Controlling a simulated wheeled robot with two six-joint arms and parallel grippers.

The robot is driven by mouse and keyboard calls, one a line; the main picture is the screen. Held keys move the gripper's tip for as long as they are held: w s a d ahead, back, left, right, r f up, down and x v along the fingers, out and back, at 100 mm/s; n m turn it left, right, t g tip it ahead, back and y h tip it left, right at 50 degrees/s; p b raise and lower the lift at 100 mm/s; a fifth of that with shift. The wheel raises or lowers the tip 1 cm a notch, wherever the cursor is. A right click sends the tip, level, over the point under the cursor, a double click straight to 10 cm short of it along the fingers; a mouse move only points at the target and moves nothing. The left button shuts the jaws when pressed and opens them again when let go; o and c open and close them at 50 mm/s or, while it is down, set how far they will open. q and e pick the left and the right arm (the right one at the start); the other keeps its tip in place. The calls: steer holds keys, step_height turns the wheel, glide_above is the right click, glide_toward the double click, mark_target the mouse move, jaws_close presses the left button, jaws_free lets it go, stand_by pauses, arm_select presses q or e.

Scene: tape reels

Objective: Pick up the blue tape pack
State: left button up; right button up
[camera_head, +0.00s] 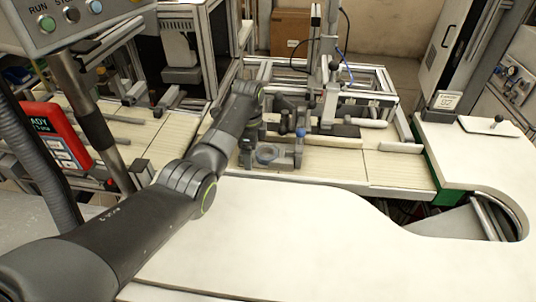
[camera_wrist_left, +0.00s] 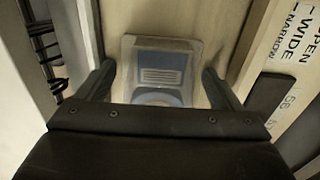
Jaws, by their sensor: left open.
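The blue tape pack (camera_wrist_left: 162,68) shows in the left wrist view as a blue panel with pale lines in a grey-white surround. A round blue part lies just below it, partly cut off by the gripper body. In the head view a small blue and clear item (camera_head: 267,153), seemingly the same pack, sits on the conveyor beside my left gripper (camera_head: 248,150). In the left wrist view my left gripper (camera_wrist_left: 158,82) is open, with one finger on each side of the pack. I cannot tell whether the fingers touch it. My right gripper is not in view.
A fixture with posts and a blue-capped pin (camera_head: 300,133) stands just right of the pack. A metal machine frame (camera_head: 345,105) rises behind. A pale curved counter (camera_head: 300,235) in front is clear. A control box (camera_head: 75,20) hangs at upper left.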

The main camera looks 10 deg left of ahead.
arm_select(q)
steer(key=c, duration=0.8)
steer(key=shift+c, duration=0.3)
steer(key=shift+a+r, duration=0.1)
steer(key=shift+r, duration=0.05)
steer(key=shift+a+r+b, duration=0.1)
steer(key=shift+r+b, duration=0.05)
steer(key=shift+b, duration=0.15)
step_height(320, 180, up, 7)
steer(key=shift+a+f+b, duration=0.15)
steer(key=shift+b, duration=0.6)
steer(key=a+b, duration=0.3)
steer(key=a, duration=1.6)
steer(key=shift+a, duration=0.15)
